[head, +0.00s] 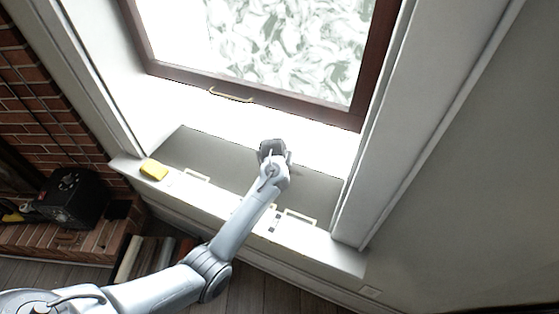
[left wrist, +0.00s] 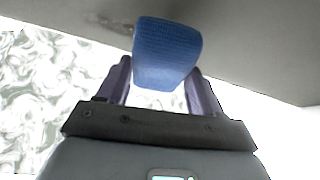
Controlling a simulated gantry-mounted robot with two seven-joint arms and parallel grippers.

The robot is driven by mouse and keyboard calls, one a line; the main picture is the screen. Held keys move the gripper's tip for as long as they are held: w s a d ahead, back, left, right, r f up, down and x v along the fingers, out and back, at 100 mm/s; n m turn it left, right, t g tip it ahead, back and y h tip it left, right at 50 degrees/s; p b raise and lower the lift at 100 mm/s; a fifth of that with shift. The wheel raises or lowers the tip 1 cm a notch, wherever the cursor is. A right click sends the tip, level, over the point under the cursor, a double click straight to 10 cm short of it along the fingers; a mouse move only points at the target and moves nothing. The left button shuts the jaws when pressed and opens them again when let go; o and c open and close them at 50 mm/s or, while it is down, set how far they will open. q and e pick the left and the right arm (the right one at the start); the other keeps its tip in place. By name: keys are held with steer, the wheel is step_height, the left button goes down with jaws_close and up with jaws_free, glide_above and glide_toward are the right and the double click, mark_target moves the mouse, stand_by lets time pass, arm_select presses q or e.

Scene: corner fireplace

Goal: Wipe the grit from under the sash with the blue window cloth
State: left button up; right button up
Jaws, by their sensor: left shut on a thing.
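My left gripper (head: 272,152) is over the window sill (head: 215,158), below the brown wooden sash (head: 300,106) with its brass handle (head: 231,95). In the left wrist view, the left gripper (left wrist: 165,85) is shut on the blue window cloth (left wrist: 167,52), a thick, rounded pad between its two fingers. A faint dark speckled patch that looks like grit (left wrist: 115,22) lies on a grey surface just left of the cloth. I cannot tell whether the cloth touches that surface. The cloth and grit cannot be made out in the head view. My right gripper is in neither view.
A yellow block (head: 154,169) sits at the sill's left end. White rectangular outlines (head: 300,217) mark the sill's front strip. The window's side walls (head: 385,120) bound the recess. A black box (head: 70,197) stands on the brick hearth, with books (head: 150,258) below the sill.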

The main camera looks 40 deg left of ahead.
arm_select(q)
steer(key=shift+f, duration=0.2)
stand_by(0.5)
steer(key=shift+f+b, duration=0.35)
steer(key=shift+f, duration=0.45)
steer(key=shift+d+r, duration=0.1)
